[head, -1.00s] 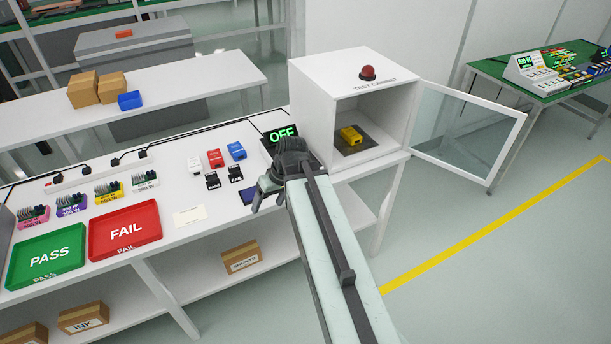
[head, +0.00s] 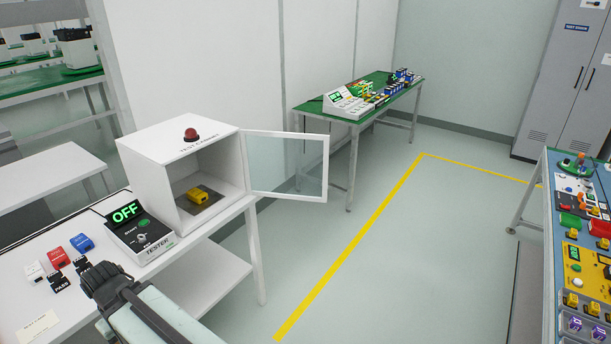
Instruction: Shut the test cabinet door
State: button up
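The white test cabinet (head: 160,172) stands at the right end of the white bench, with a red lamp (head: 191,134) on top. Its glass door (head: 287,167) in a white frame is hinged at the cabinet's right front edge and stands wide open, swung out to the right. A yellow block-like unit (head: 198,195) lies inside on a dark plate. My gripper (head: 88,285) is at the lower left, low over the bench in front of the tester and apart from the door.
A tester box (head: 140,237) reading OFF stands left of the cabinet. Small white, red and blue blocks (head: 59,257) lie further left. A green table (head: 376,85) with devices is behind. A yellow floor line (head: 350,242) crosses clear floor. A crowded blue bench (head: 577,240) is at right.

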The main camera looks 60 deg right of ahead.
aim_at(326, 139)
jog(key=z, duration=3.05)
jog(key=i, duration=4.75)
jog(key=u, duration=4.3)
